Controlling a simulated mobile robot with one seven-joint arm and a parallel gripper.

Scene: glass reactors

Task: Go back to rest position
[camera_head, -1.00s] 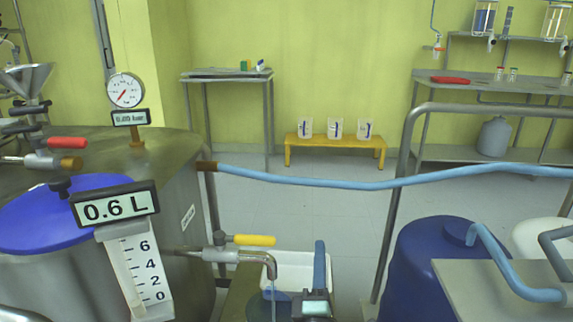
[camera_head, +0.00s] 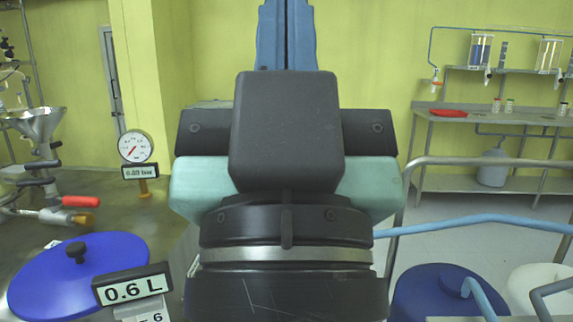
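My gripper (camera_head: 287,22) is raised close in front of the camera and points up. Its two blue fingers lie together along a dark seam at the top centre, with nothing visible between them. Its dark and teal hand and wrist fill the middle of the view and hide much of what is behind. The fingertips reach the top edge of the picture.
At left stands a metal reactor with a blue lid (camera_head: 55,285), a 0.6 L display (camera_head: 133,287) and a pressure gauge (camera_head: 135,147). A blue hose (camera_head: 480,222) runs right, above a blue barrel (camera_head: 425,290). A shelf bench (camera_head: 490,113) stands at back right.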

